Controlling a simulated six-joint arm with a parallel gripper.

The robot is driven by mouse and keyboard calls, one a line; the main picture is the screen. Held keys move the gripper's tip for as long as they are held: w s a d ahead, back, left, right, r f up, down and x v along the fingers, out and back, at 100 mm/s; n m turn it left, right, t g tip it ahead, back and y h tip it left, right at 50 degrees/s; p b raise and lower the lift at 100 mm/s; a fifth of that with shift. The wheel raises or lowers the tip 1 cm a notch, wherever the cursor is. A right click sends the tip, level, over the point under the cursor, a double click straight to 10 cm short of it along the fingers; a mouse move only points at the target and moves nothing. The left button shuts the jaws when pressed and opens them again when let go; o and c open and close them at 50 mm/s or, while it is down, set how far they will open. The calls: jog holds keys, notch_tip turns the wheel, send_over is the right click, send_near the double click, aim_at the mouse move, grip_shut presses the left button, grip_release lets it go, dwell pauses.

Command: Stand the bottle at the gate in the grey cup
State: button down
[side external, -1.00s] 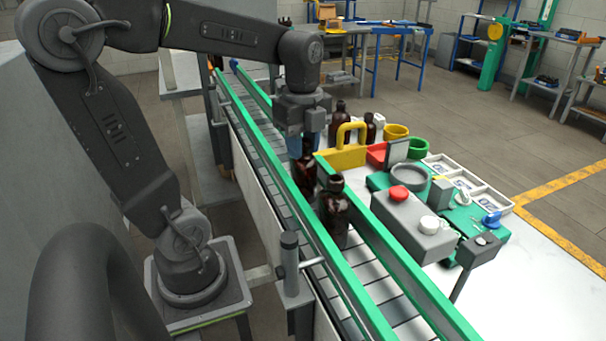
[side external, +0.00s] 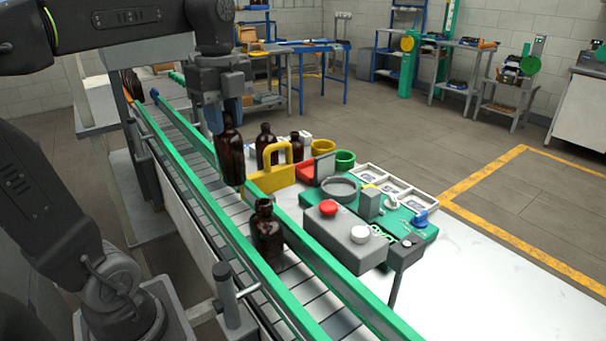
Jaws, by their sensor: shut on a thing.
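My gripper (side external: 216,112) is shut on the neck of a dark amber bottle (side external: 231,155) and holds it upright, apparently just above the conveyor. Its blue fingers partly hide the bottle's top. A second amber bottle (side external: 267,236) stands on the belt, nearer the camera and below the held one. The grey cup (side external: 340,187) is a low round ring on the green plate, right of the conveyor. It looks empty, and the held bottle is well to its left.
Green rails (side external: 330,265) line the conveyor (side external: 297,283). More amber bottles (side external: 266,145) stand behind, near yellow (side external: 323,146) and green (side external: 345,158) cups.

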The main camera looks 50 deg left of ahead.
jog(key=w+d+f+m, duration=0.15)
jog(key=w+m, duration=0.75)
jog(key=w, duration=1.7)
notch_tip(320, 180, down, 10)
jog(key=shift+d, duration=0.25)
jog(key=c, duration=1.3)
grip_release()
jog(key=shift+f, duration=0.15)
jog(key=shift+c, duration=0.2)
jog(key=o, duration=0.5)
notch_tip(320, 180, up, 12)
jog(key=shift+r, duration=0.2)
